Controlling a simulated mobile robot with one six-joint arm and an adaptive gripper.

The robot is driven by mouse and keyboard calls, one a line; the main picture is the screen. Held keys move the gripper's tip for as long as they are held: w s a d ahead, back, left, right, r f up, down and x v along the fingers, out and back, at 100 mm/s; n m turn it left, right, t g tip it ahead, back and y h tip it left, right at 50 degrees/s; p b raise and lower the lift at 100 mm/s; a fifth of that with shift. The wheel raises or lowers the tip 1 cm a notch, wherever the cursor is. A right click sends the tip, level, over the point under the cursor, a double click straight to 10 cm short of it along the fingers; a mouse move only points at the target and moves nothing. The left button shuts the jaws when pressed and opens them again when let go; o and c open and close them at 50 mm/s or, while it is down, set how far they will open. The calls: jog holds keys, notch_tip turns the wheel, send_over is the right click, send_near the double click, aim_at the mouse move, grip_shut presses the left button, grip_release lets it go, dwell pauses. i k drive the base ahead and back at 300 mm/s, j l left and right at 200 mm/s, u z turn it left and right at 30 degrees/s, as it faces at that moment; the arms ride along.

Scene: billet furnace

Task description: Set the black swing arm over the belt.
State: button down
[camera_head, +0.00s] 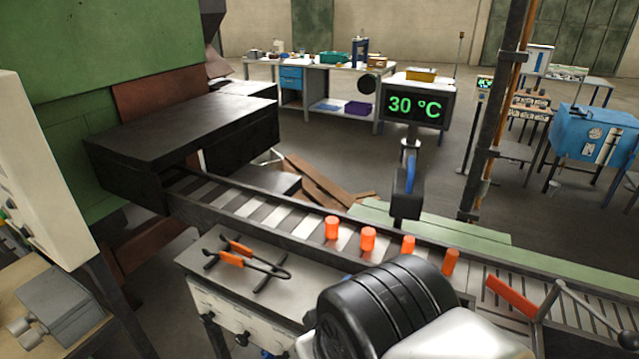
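A roller belt (270,212) runs from a black tunnel at the left to the lower right. Several glowing orange billets (368,239) stand upright along it. A dark post beyond the belt carries a display (417,105) reading 30 °C and a black block with a blue part (406,200), at the belt's far edge. At the right a red bar (511,297) with a grey lever (549,301) lies across the belt. I cannot tell for certain which of these is the black swing arm. My own black and white arm parts fill the lower middle; my gripper is not in view.
A small bench (214,275) with orange-handled tongs (236,258) stands on the near side of the belt. A control cabinet (35,160) is at the left edge. A rusty vertical pole (495,130) rises beyond the belt. Workbenches and a blue machine (590,135) stand farther back.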

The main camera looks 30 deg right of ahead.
aim_at(406, 202)
jog(key=j+z, duration=0.15)
jog(key=z, duration=0.25)
jog(key=j+z, duration=0.15)
jog(key=z, duration=0.25)
jog(key=j+z, duration=0.1)
jog(key=z, duration=0.3)
